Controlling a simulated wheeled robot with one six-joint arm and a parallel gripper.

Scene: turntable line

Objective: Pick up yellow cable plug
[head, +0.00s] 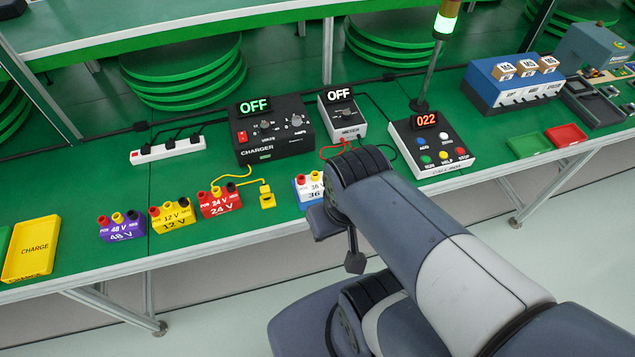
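The yellow cable plug (267,198) stands on the green bench top, just right of the red 24 V block (220,203). Its thin yellow cable (234,181) loops back toward the black charger (270,130), which reads OFF. My gripper (354,262) is right of the plug and nearer the camera, in front of the bench edge and apart from the plug. Only a dark finger-like part of it shows below the wrist; whether it is open or shut cannot be seen. The arm partly hides the blue and white 36 V block (309,190).
A purple 48 V block (121,230) and a yellow 12 V block (173,218) stand left of the red one. A yellow CHARGE tray (32,249) lies far left. A meter (342,118) and a button box (432,146) stand to the right. Bare bench lies around the plug.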

